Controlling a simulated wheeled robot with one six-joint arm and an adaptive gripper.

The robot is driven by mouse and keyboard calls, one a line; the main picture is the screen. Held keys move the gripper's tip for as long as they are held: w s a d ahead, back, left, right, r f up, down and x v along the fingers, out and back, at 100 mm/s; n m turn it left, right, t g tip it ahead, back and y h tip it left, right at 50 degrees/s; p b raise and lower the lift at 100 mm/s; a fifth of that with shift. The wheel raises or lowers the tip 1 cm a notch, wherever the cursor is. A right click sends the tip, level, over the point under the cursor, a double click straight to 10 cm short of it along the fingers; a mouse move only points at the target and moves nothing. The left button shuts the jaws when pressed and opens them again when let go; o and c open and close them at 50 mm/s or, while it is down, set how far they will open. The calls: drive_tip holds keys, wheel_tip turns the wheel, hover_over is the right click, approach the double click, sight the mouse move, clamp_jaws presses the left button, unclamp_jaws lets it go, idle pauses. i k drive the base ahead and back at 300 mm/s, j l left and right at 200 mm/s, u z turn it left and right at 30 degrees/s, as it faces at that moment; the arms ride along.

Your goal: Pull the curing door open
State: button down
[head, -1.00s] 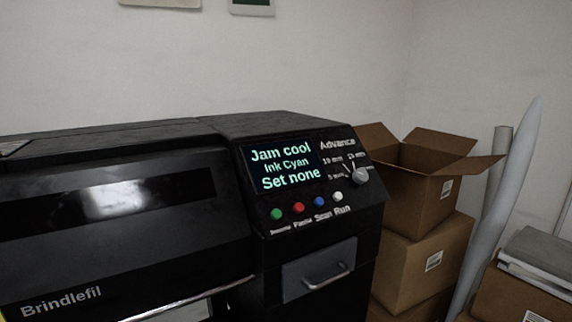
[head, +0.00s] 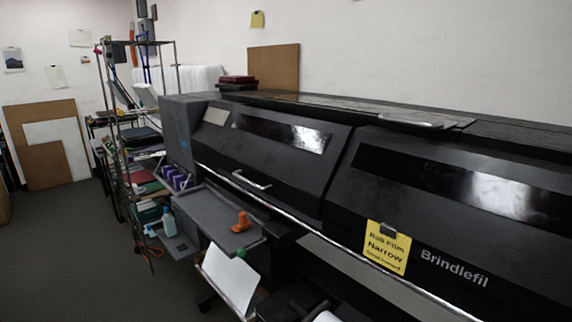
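The black printer shows in the head view with two sloped front covers. The left cover (head: 273,157) has a dark glossy window (head: 281,134) and a pale bar handle (head: 251,181) at its lower edge. It looks shut. The right cover (head: 462,205) bears the name Brindlefil and a long glossy window, and it looks shut too. No label in view names the curing door, so I cannot tell for sure which cover it is. My gripper is not in view.
A yellow "Roll Film Narrow" note (head: 387,247) is clipped to the printer's front. A grey tray (head: 215,215) with an orange tool (head: 241,222) juts out in front. A cluttered rack (head: 125,140) stands at the left end. Dark floor (head: 60,250) is clear at the left.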

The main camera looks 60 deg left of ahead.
sight(292, 159)
drive_tip(key=u, duration=1.9)
